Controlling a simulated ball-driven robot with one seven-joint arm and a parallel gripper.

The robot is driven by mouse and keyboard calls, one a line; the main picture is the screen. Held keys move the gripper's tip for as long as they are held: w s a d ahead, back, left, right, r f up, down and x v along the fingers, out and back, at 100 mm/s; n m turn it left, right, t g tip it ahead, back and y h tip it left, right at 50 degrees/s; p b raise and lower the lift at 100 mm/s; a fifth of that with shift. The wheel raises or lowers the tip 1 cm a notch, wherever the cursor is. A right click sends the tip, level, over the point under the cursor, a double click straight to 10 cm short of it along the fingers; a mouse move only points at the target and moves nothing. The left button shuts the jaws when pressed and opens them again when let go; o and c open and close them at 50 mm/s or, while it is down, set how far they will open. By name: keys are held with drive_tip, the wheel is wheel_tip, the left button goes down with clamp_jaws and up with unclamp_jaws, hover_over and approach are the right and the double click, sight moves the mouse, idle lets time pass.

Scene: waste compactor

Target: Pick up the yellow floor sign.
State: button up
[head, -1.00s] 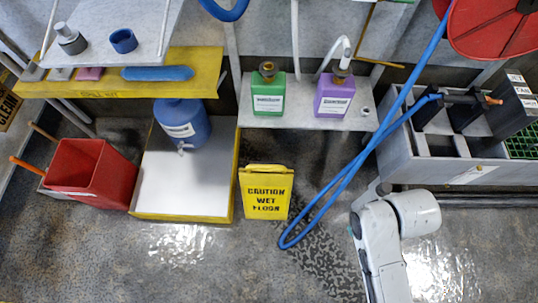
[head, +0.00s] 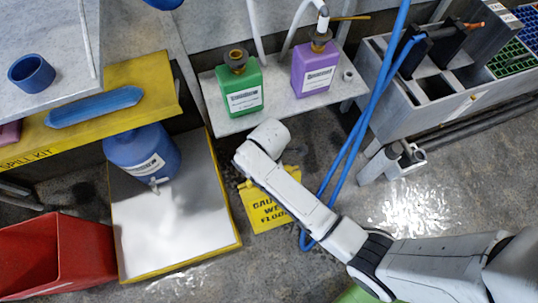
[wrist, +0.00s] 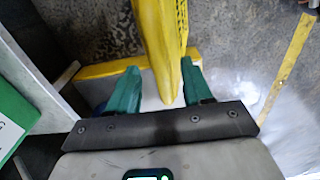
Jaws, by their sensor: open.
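The yellow floor sign (head: 263,213) stands on the grey floor beside the white spill tray. My pale arm hides its upper right part in the head view. In the wrist view the sign (wrist: 160,35) shows nearly edge-on, running down from the top edge into the space between the fingers. My gripper (wrist: 155,72) is open, with one teal finger on each side of the sign's near end. The head view does not show the fingers clearly.
The white tray with yellow rim (head: 175,215) lies left of the sign, holding a blue jug (head: 143,155). Green (head: 240,85) and purple (head: 314,68) jugs stand on a shelf behind. A blue hose (head: 352,150) hangs right of the sign. A red bin (head: 60,255) stands far left.

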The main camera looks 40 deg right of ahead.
wheel_tip(320, 180, down, 6)
drive_tip(key=shift+r+b, duration=0.25)
drive_tip(key=shift+b, duration=0.7)
clamp_jaws()
idle(0.8)
